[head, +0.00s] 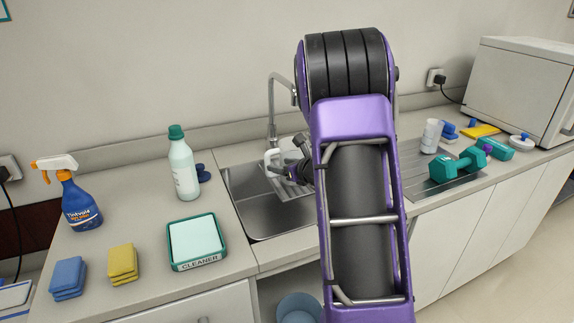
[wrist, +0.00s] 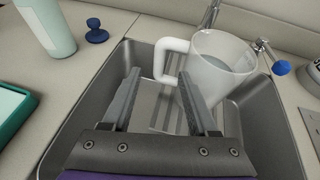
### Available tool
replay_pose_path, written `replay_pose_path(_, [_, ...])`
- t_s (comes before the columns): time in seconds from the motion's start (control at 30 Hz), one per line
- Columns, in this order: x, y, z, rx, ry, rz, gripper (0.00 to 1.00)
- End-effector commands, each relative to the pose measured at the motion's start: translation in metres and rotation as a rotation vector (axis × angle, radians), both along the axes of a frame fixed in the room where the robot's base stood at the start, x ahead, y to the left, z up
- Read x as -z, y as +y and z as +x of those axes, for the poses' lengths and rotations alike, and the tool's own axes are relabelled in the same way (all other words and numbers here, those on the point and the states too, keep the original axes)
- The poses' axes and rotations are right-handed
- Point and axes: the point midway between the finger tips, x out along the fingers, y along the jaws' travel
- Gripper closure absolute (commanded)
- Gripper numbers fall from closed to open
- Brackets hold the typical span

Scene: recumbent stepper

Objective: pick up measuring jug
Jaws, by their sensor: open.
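The measuring jug (wrist: 222,62) is a white, translucent jug standing in the sink, seen in the wrist view beyond my gripper. Its loop handle faces left, just past the gap between my fingertips. My gripper (wrist: 159,77) is open and empty, with one finger left of the handle and the other near the jug's lower wall. I cannot tell whether the right finger touches the jug. In the head view only part of the jug (head: 272,160) shows, beside my gripper, and my arm hides the rest.
The metal sink (head: 262,222) has raised walls around the jug, and a tap (head: 271,105) stands behind it. A green-capped bottle (head: 183,165) and a cleaner tray (head: 222,240) are left of the sink. Teal dumbbells (head: 457,165) lie on the right.

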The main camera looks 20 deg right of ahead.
Motion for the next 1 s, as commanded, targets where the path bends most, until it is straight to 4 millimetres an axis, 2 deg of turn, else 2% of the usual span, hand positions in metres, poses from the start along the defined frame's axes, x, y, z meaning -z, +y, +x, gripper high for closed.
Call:
replay_pose_path(0.1, [0.008, 0.004, 0.018, -0.002, 0.001, 0.0, 0.41])
replay_pose_path(0.37, [0.015, 0.007, 0.035, -0.003, 0.001, -0.001, 0.41])
replay_pose_path(0.7, [0.033, 0.015, 0.079, -0.003, 0.0, -0.002, 0.41])
replay_pose_path(1.0, [0.034, 0.015, 0.082, -0.001, 0.0, -0.001, 0.42])
